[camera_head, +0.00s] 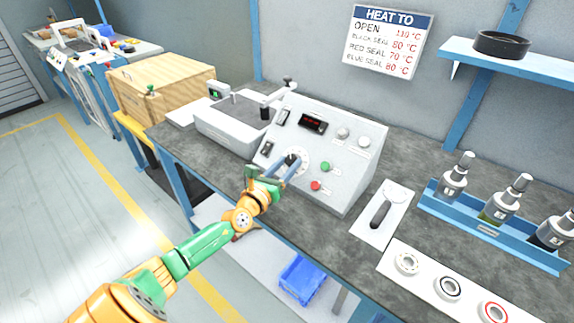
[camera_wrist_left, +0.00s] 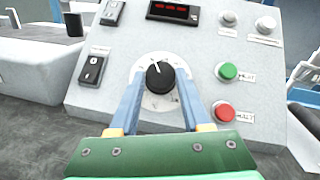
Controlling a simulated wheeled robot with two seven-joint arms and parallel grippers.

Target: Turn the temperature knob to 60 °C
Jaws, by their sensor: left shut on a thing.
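The black temperature knob (camera_wrist_left: 160,77) sits on a round pale dial on the sloped front of the white control box (camera_head: 345,150). Its white pointer line points up and slightly left in the left wrist view; the dial figures are too small to read. In the head view the knob (camera_head: 293,159) is partly hidden by my left gripper (camera_head: 289,167). The left gripper's two blue fingers reach up to the dial, one on each side of the knob, and are shut on it. A dark display (camera_head: 312,124) with red digits, too small to read, is above the knob. My right gripper is not in view.
A green button (camera_wrist_left: 228,71) and a red button (camera_wrist_left: 224,112) are close to the right of the dial, and a black rocker switch (camera_wrist_left: 92,70) is to its left. A scoop-like tool (camera_head: 381,213) lies on a white mat, and a blue rack (camera_head: 487,230) holds bottles.

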